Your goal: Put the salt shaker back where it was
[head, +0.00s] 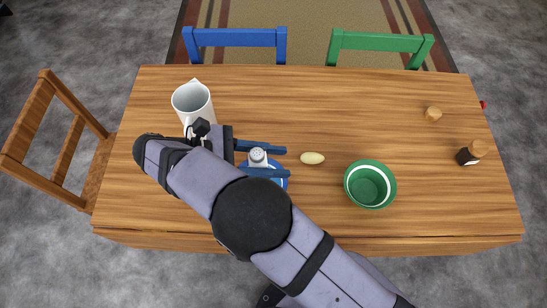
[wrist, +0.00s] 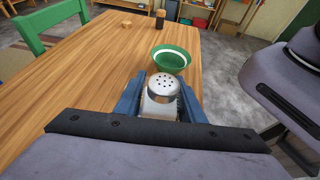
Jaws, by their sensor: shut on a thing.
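The salt shaker (head: 257,156), with a silver perforated cap, is between the two blue fingers of my gripper (head: 265,161) in the head view. In the wrist view the shaker (wrist: 163,88) stands upright between the fingers of my gripper (wrist: 160,100), which is shut on it.
A green bowl (head: 370,184) and a pale oval item (head: 312,158) are to the right. A white pitcher (head: 193,104) stands at left. The wooden table (head: 320,100) is clear at back centre.

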